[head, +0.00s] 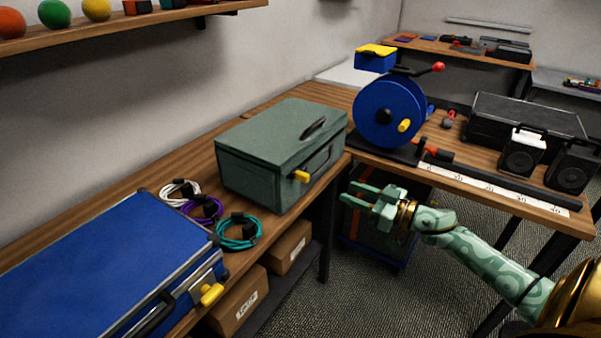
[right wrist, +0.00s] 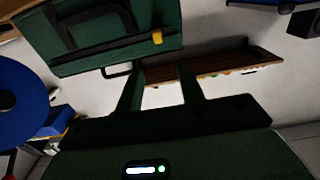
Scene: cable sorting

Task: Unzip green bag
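The green bag (head: 262,138) is a boxy case standing closed on the wooden bench in the head view. Its yellow zipper pull (head: 301,176) sits at the front, near the lower middle of the lid seam. The bag (right wrist: 100,25) also fills the upper left of the right wrist view, with the yellow pull (right wrist: 157,37) towards its right end. My right gripper (head: 348,193) is open and empty, to the right of the bag and apart from it. Its two fingers (right wrist: 160,78) stand apart in the right wrist view. My left gripper is not in view.
A blue case (head: 105,270) with a yellow latch lies left of the bag. White, purple and teal (head: 238,232) cable coils lie between them. A blue reel (head: 388,110) stands right of the bag. Cardboard boxes (head: 240,300) sit on a shelf below the bench.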

